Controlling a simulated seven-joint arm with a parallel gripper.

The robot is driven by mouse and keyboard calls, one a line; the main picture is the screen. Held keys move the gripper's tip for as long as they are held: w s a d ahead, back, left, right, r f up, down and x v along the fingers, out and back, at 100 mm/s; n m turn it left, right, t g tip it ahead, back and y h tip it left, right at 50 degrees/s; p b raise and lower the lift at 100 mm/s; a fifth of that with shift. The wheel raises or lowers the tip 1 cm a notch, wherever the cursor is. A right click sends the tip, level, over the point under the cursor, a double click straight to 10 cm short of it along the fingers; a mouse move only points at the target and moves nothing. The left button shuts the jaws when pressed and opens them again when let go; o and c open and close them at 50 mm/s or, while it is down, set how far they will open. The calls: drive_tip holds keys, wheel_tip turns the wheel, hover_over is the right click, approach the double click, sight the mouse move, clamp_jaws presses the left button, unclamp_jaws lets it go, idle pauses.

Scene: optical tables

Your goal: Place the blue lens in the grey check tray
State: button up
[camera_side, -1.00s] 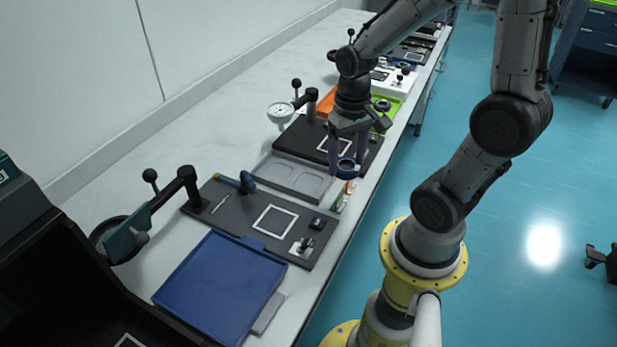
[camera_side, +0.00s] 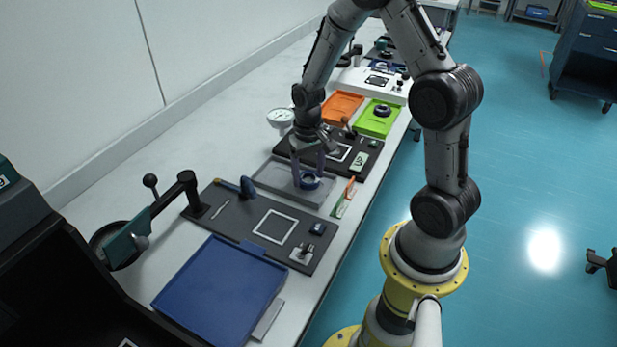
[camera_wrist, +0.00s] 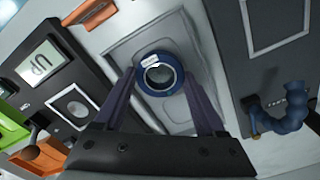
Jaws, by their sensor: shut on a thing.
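The blue lens (camera_side: 309,181) is a dark blue ring. My gripper (camera_side: 309,180) is shut on it, with the lens between its two purple fingers. The lens also shows in the wrist view (camera_wrist: 160,75), with a small white label on its rim. The grey check tray (camera_side: 270,177) has shallow recesses and lies on the bench below my gripper. In the wrist view the lens appears over the grey tray (camera_wrist: 128,58). I cannot tell whether the lens touches the tray floor.
A dark board (camera_side: 232,215) with a white square outline and small parts lies nearer. A blue tray (camera_side: 218,290) is in front of it. Another dark board (camera_side: 364,145), an orange tray (camera_side: 342,104) and a green tray (camera_side: 374,122), holding a dark ring, lie beyond.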

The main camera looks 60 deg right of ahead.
sight(308, 177)
drive_tip(key=shift+f, duration=0.8)
drive_tip(key=shift+f, duration=0.1)
drive_tip(key=o, duration=1.5)
wheel_tip(308, 177, up, 11)
drive_tip(key=s+a+r+n+t, duration=0.25)
drive_tip(key=s+a+r, duration=0.35)
drive_tip(key=r, duration=0.4)
drive_tip(key=s+a+r+n+t, duration=0.3)
drive_tip(key=s+a, duration=0.3)
drive_tip(key=s, duration=0.3)
drive_tip(key=shift+s+a+r+n, duration=0.35)
drive_tip(key=shift+a+r+n, duration=0.05)
drive_tip(key=shift+r+n, duration=0.25)
